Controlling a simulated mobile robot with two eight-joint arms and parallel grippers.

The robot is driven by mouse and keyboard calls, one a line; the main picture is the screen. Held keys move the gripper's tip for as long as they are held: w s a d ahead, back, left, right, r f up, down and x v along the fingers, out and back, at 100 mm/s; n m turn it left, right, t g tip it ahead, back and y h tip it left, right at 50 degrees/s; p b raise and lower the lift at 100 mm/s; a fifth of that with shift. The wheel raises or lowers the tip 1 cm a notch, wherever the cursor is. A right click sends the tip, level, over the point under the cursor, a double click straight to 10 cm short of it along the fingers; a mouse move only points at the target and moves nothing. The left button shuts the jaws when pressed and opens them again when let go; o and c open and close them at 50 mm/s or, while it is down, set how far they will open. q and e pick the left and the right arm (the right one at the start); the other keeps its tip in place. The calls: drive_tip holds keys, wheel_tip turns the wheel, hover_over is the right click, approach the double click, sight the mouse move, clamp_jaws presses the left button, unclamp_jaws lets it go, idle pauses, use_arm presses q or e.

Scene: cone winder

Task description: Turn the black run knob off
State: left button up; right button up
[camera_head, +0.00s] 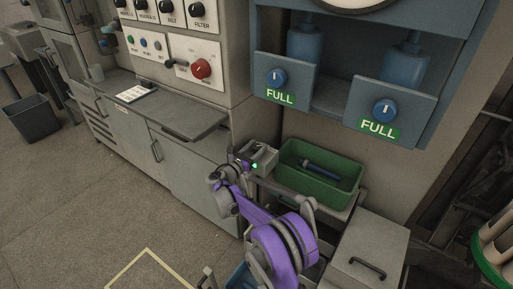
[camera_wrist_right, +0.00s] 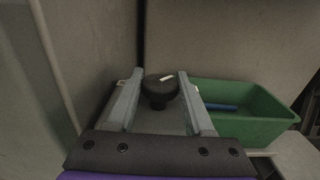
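A black knob (camera_wrist_right: 160,88) with a white pointer mark shows in the right wrist view, standing up from a grey surface. The fingers of my right gripper (camera_wrist_right: 161,100) are apart on either side of it, with narrow gaps showing at both sides. I cannot tell how deep between the fingers the knob sits. In the head view my right gripper (camera_head: 258,153) is beside the green bin, near the cabinet corner; the knob cannot be made out clearly there. My left gripper is not in view.
A green bin (camera_head: 345,183) holding a dark blue rod is close to the right of my gripper. A grey cabinet wall (camera_wrist_right: 90,50) rises close on the left. A control panel with a red knob (camera_head: 201,68) and blue FULL dials (camera_head: 385,110) are higher up.

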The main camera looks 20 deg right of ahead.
clamp_jaws()
drive_tip(key=shift+t, duration=0.3)
drive_tip(key=n+t+y, duration=0.2)
drive_tip(key=n+t, duration=0.1)
drive_tip(key=shift+s+d+y, duration=0.1)
drive_tip(key=shift+y, duration=0.3)
drive_tip(key=shift+r+n+t+y, duration=0.1)
drive_tip(key=shift+n+t+y, duration=0.7)
drive_tip(key=shift+t+y, duration=0.15)
drive_tip(key=shift+n+t+y+p, duration=0.45)
drive_tip(key=shift+n+y+p, duration=0.15)
drive_tip(key=shift+y, duration=0.25)
drive_tip(key=shift+n+t+y+p, duration=0.5)
drive_tip(key=shift+n+y+p, duration=0.2)
drive_tip(key=shift+y, duration=0.3)
